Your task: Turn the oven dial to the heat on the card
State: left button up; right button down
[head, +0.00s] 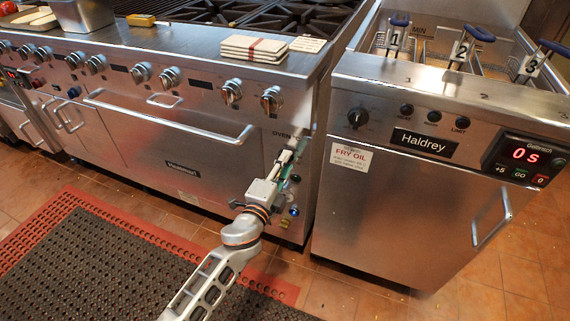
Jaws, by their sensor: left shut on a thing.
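My left gripper (294,150) is at the right end of the range front, just below the OVEN label (280,133). It is shut on the oven dial, which the fingers hide almost fully, so its setting cannot be read. A small white card (307,44) with print too small to read lies on the range's front ledge (150,36), right of a banded stack of pale slabs (254,47). A FRY OIL card (348,158) is on the fryer front. My right gripper is not in view.
The oven door handle (170,116) runs left of my gripper. Burner knobs (232,93) line the panel above. The fryer (420,210) stands close on the right, with its own dial (358,117) and a display reading 0s. Blue and dark controls sit just below my gripper.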

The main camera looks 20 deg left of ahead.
pick_arm(q)
jog(key=m, duration=0.5)
jog(key=shift+a+f+m, duration=0.1)
jog(key=shift+f+m, duration=0.15)
jog(key=shift+m, duration=0.05)
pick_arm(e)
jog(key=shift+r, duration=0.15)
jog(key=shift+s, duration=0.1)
pick_arm(q)
jog(key=o, duration=1.1)
jog(key=s, duration=1.2)
jog(key=shift+a, duration=0.2)
